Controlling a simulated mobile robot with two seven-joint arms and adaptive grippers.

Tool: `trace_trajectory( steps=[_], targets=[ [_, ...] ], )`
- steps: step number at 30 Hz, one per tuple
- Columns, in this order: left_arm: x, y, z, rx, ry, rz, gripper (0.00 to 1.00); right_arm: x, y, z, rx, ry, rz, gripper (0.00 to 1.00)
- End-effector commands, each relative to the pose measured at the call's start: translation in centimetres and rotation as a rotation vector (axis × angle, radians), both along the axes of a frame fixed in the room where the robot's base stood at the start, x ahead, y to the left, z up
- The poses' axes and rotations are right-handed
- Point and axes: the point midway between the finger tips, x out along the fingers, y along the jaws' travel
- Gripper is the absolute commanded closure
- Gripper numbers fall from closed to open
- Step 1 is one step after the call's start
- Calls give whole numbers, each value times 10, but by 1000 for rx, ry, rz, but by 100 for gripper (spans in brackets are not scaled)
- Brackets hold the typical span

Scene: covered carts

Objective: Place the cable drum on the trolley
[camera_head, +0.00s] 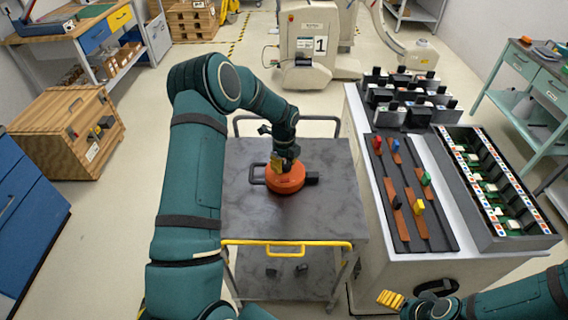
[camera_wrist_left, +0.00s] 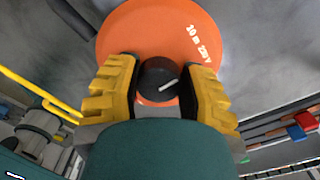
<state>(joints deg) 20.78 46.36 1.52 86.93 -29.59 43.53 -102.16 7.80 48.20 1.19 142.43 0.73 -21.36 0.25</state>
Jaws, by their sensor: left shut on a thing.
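The orange cable drum (camera_head: 285,180) is over the grey top of the trolley (camera_head: 330,215), near its middle. It has a dark handle at its left and a dark block at its right. My left gripper (camera_head: 281,160) reaches down onto the drum from above. In the left wrist view its yellow fingers (camera_wrist_left: 157,88) stand on either side of the dark knob (camera_wrist_left: 159,77) at the drum's centre, and the orange disc (camera_wrist_left: 130,35) spreads beyond them. I cannot tell if the drum touches the trolley top. My right gripper (camera_head: 412,300) is at the lower right, with yellow finger pads showing.
The trolley has a yellow front handle (camera_head: 290,246) and a dark rear rail. A white cabinet (camera_head: 375,225) stands close at its right, bearing a dark rack (camera_head: 405,215) with coloured pieces and a long tray (camera_head: 518,243). A wooden crate (camera_head: 65,135) stands at the left.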

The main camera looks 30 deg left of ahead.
Motion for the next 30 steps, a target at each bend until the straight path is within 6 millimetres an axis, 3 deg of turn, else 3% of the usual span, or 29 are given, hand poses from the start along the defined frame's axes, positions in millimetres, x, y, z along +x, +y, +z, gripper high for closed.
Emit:
trace_trajectory(
  steps=[2,3,5,17,23,30],
  targets=[
    [1,0,-2,0,-1,0,100,0,0,-2,0,0,0,26],
    [0,0,-4,0,0,0,53,0,0,-3,0,0,0,26],
    [0,0,-3,0,0,0,33,0,0,-2,0,0,0,26],
    [0,0,2,0,0,0,33,0,0,2,0,0,0,26],
    [0,1,31,1,-2,0,33,0,0,2,0,0,0,26],
    [0,0,82,1,-3,0,33,0,0,5,1,0,0,26]
  ],
)
